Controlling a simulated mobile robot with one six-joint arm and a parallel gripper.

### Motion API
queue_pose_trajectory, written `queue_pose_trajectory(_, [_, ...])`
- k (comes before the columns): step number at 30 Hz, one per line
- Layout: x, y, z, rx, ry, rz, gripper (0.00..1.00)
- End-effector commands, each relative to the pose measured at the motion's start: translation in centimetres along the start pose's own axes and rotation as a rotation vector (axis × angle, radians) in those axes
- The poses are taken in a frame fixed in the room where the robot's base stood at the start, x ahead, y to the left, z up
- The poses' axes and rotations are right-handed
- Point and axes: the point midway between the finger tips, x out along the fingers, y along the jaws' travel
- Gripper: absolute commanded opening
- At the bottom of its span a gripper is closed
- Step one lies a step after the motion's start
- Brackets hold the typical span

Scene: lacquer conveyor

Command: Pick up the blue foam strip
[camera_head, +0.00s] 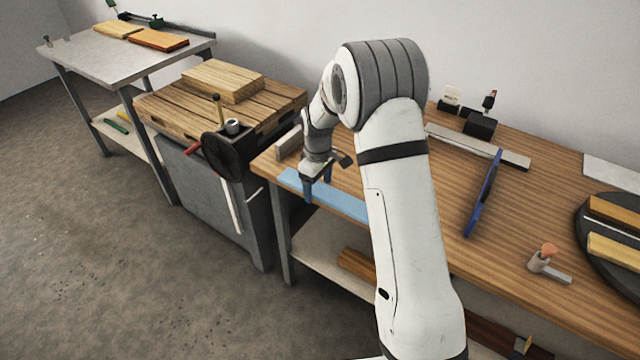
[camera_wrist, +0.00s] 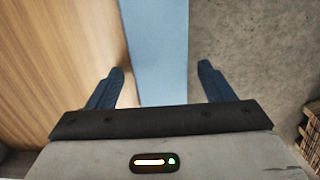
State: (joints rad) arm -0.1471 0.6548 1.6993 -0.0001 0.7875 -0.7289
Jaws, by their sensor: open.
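The blue foam strip (camera_head: 342,202) lies flat along the front edge of the wooden workbench, and my arm hides its right part. My gripper (camera_head: 318,196) is at the strip's left portion, pointing down. In the wrist view the strip (camera_wrist: 158,50) runs between the two open fingers of my gripper (camera_wrist: 162,82), with a gap on each side. The left finger is over the wood and the right finger is over the floor beyond the edge. I cannot tell how far the fingertips reach below the strip's top.
A small grey block (camera_head: 289,141) sits behind the strip's left end. A blue-framed upright piece (camera_head: 484,194) and a dark round turntable (camera_head: 590,222) are further right. A slatted work table (camera_head: 165,112) stands left of the bench (camera_head: 530,200). A lower shelf (camera_head: 325,248) lies below.

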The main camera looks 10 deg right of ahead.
Motion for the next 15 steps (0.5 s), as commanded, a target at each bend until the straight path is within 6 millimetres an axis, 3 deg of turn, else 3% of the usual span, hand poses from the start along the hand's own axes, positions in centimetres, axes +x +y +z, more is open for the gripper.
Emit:
queue_pose_trajectory(8, [-0.2,0.0,0.0,0.001,0.001,0.0,0.77])
queue_pose_trajectory(15, [-3.5,0.0,0.0,0.0,0.003,0.003,0.77])
